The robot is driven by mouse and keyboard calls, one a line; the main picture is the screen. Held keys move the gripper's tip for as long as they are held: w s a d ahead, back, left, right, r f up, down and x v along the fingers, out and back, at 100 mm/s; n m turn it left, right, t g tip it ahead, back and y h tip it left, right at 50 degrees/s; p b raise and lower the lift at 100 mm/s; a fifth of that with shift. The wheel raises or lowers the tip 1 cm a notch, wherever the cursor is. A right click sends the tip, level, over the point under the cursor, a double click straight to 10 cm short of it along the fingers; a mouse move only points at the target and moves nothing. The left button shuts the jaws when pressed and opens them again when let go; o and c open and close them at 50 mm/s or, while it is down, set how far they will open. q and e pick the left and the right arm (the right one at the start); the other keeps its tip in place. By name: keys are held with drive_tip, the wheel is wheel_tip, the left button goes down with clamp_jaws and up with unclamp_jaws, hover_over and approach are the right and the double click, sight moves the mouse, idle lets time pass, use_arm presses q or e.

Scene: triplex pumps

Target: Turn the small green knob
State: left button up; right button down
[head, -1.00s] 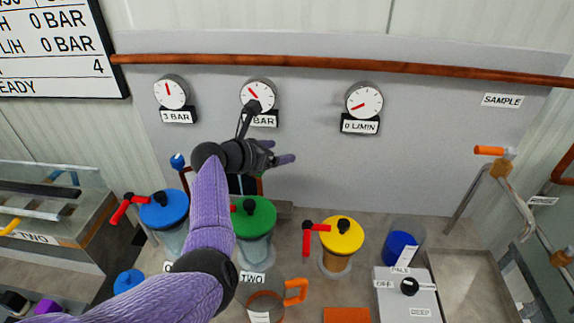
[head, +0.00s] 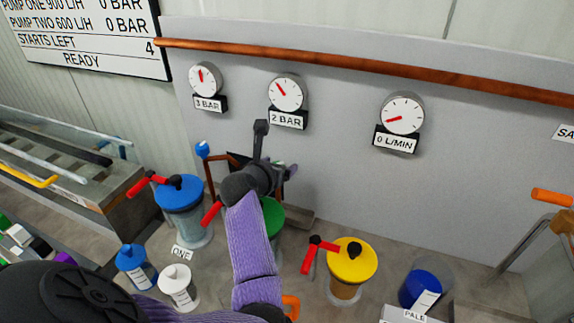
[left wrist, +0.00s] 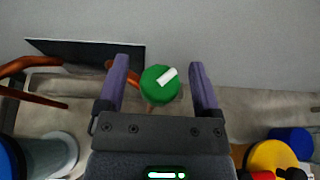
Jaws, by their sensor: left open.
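The small green knob (left wrist: 160,85) shows in the left wrist view as a round green cap with a white pointer bar tilted up to the right. It lies between the two purple fingers of my left gripper (left wrist: 158,80); I see no clear contact with either finger. The fingers are open, with a gap on both sides of the knob. In the head view my left gripper (head: 284,170) is above and behind the green-lidded canister (head: 273,217), near the grey wall panel, and hides the knob. My right gripper is not in view.
A blue-lidded canister (head: 179,191) with a red lever stands left of my arm. A yellow-lidded canister (head: 352,260) with a red lever stands right. Gauges (head: 403,114) and a copper pipe (head: 330,72) are on the panel above. A dark plate (left wrist: 85,55) is behind the left finger.

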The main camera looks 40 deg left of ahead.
use_arm(q)
drive_tip(key=shift+s+r, duration=0.1)
drive_tip(key=shift+s, duration=0.05)
drive_tip(key=shift+c, duration=0.2)
clamp_jaws()
drive_tip(key=shift+r+m+t+h+p, duration=0.15)
drive_tip(key=shift+m+t+h+p, duration=0.15)
drive_tip(key=shift+m+h+p, duration=1.35)
drive_tip(key=shift+m+h, duration=0.05)
drive_tip(key=shift+h, duration=0.2)
drive_tip(key=shift+m+h, duration=1.1)
drive_tip(key=shift+h, duration=0.1)
drive_tip(key=shift+m+g+h, duration=0.4)
drive_tip(key=shift+m+h, duration=0.5)
drive_tip(key=shift+h, duration=0.2)
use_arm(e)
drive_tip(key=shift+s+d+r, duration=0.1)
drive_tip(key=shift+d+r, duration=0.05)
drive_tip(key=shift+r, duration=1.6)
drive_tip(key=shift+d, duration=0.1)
